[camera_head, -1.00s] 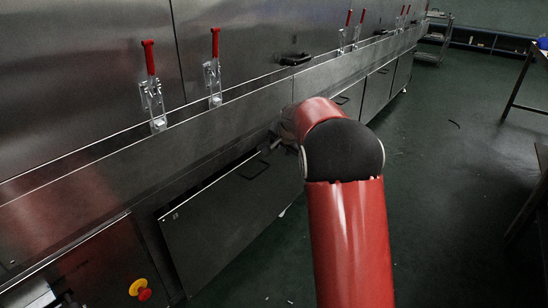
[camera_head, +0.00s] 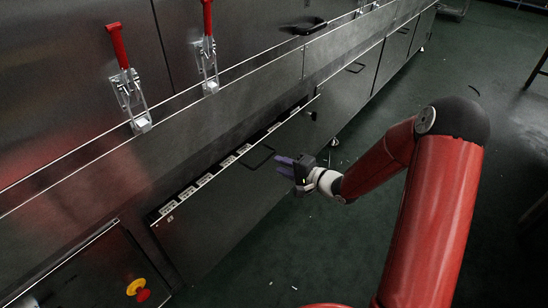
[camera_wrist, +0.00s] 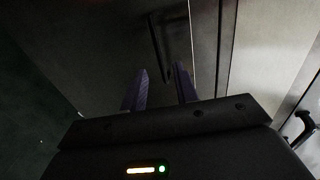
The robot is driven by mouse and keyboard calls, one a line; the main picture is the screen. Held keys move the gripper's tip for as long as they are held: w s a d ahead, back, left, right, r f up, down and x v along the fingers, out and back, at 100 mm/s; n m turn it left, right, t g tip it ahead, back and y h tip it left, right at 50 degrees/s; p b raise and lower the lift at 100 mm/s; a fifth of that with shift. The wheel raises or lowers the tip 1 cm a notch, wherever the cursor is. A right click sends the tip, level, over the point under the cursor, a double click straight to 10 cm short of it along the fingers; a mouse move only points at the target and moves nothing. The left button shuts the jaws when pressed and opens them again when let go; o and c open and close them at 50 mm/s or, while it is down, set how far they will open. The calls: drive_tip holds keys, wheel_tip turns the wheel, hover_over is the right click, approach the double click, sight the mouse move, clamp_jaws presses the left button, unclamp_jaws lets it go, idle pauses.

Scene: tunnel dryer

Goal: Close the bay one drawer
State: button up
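The bay one drawer (camera_head: 225,205) is a dark steel front low on the machine. It stands out a little, with a narrow gap along its top edge. Pale items (camera_head: 205,179) show in that gap. Its dark bar handle (camera_head: 260,157) is near the top edge; a dark bar that looks like this handle (camera_wrist: 157,45) also shows in the wrist view. My gripper (camera_head: 283,168) is just in front of the drawer, close to the handle on its right. Its two purple fingers (camera_wrist: 160,85) are apart, with nothing seen held between them. Whether they touch the handle cannot be told.
Red-handled clamps (camera_head: 125,75) stand on the ledge above. A yellow and red button (camera_head: 138,289) is on the panel at lower left. More closed fronts (camera_head: 345,90) continue to the right. The dark green floor (camera_head: 330,235) in front is mostly clear, with small scraps.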

drive_tip(key=x, duration=0.5)
drive_tip(key=shift+w+a, duration=0.2)
drive_tip(key=shift+a, duration=0.1)
clamp_jaws()
